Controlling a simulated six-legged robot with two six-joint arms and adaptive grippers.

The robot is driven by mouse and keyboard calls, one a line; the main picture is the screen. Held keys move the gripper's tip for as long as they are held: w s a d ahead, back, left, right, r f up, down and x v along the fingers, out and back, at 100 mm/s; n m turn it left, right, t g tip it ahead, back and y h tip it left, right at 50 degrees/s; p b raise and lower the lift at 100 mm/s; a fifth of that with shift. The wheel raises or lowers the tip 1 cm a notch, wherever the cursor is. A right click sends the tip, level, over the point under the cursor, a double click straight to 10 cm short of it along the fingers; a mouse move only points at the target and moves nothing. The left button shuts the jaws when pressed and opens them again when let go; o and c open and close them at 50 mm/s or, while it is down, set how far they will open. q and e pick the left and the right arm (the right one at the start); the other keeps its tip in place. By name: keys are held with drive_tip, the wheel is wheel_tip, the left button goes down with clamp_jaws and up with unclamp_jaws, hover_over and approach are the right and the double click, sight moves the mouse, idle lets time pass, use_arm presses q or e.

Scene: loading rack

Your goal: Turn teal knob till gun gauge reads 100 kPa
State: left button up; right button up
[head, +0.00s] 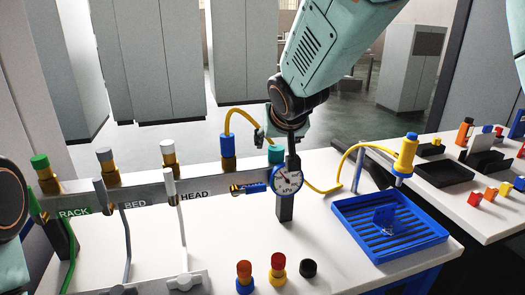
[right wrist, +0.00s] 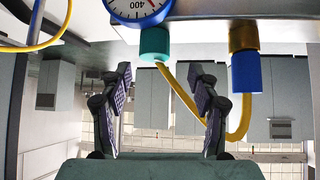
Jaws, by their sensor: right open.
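The teal knob (head: 276,152) sits on the rail just above the round blue-rimmed kPa gauge (head: 288,180). The needle seems to point to the upper left; its exact value is too small to read. In the right wrist view, the teal knob (right wrist: 154,43) shows beyond my fingertips, with part of the gauge (right wrist: 140,10) above it. My right gripper (head: 281,139) is open and close above the knob. Its fingers (right wrist: 163,80) are spread apart with nothing between them at the tips. My left gripper is not in view.
A blue-capped valve (head: 228,150) with a yellow hose stands left of the knob. A yellow gun (head: 405,155) stands over a blue slatted tray (head: 350,215). Labelled RACK, BED and HEAD valves line the left.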

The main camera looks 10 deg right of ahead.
sight(276, 146)
drive_tip(key=x, duration=0.3)
drive_tip(key=d+b+x, duration=0.1)
drive_tip(key=x, duration=0.1)
drive_tip(key=shift+w+d+f+b, duration=0.1)
drive_tip(key=shift+w+f+b, duration=0.05)
drive_tip(key=shift+f+b, duration=0.2)
drive_tip(key=shift+w+f, duration=0.2)
drive_tip(key=shift+s+a+r, duration=0.15)
drive_tip(key=shift+a+r, duration=0.1)
drive_tip(key=shift+a, duration=0.2)
drive_tip(key=shift+w+d+f, duration=0.25)
drive_tip(key=shift+d, duration=0.05)
drive_tip(key=shift+w+d+f, duration=0.1)
drive_tip(key=shift+w+d, duration=0.05)
drive_tip(key=shift+c, duration=1.5)
drive_tip(key=shift+s+a+r, duration=0.2)
drive_tip(key=shift+s+a, duration=0.05)
drive_tip(key=shift+a, duration=0.05)
drive_tip(key=c, duration=0.3)
drive_tip(key=shift+d, duration=0.1)
drive_tip(key=c, duration=0.3)
drive_tip(key=shift+r, duration=0.1)
drive_tip(key=shift+c, duration=1.3)
drive_tip(key=shift+w+r, duration=0.1)
drive_tip(key=shift+r, duration=0.1)
